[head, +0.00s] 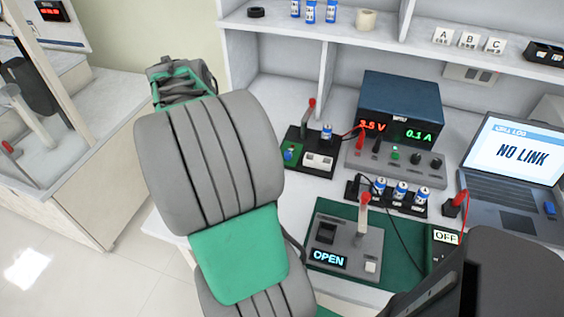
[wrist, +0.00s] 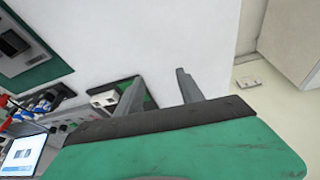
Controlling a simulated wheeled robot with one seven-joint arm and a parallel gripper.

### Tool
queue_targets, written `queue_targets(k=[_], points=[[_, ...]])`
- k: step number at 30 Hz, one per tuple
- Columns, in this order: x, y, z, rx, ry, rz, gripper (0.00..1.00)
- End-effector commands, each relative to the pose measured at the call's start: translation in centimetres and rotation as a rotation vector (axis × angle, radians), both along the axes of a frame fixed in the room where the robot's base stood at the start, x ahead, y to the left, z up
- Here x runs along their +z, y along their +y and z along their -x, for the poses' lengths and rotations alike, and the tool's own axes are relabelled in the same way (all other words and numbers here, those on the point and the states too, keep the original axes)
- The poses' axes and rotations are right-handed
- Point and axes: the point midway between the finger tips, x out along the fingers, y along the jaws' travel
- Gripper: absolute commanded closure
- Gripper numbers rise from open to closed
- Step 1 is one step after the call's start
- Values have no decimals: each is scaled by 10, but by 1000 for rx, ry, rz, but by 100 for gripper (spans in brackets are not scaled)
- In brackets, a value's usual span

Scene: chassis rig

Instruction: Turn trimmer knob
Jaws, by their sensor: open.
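A small blue knob (head: 288,154), which looks like the trimmer knob, sits on a green patch at the left end of a black board (head: 318,170) in the head view. The board also carries a red-handled lever, a blue-and-white cell and a white block. In the wrist view the board (wrist: 125,84) lies partly behind one finger, and I cannot make out the knob. My gripper (wrist: 159,76) is open and empty, its two fingers apart. In the head view it is at the far end of my arm, left of the board and apart from it, its fingertips unclear.
A power supply (head: 400,105) reads 3.5 V and 0.1 A. A laptop (head: 515,150) shows NO LINK. A lever box (head: 345,240) reading OPEN sits on a green mat (head: 400,270). Several cells stand in a holder (head: 420,206). A shelf (head: 345,37) overhangs the bench's back.

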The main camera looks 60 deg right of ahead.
Motion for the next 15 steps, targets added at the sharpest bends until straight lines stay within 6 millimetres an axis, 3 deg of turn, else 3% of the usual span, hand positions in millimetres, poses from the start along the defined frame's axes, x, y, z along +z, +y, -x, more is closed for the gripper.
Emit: queue_targets(k=[1,3,5,7,11,15], points=[[-26,-42,25,-181,3,13,55],[-38,-81,54,-373,0,36,55],[-45,-102,73,-483,-2,50,55],[-48,-114,85,-554,-4,60,55],[-60,-122,92,-575,-2,63,55],[-85,-130,98,-574,-1,62,55]])
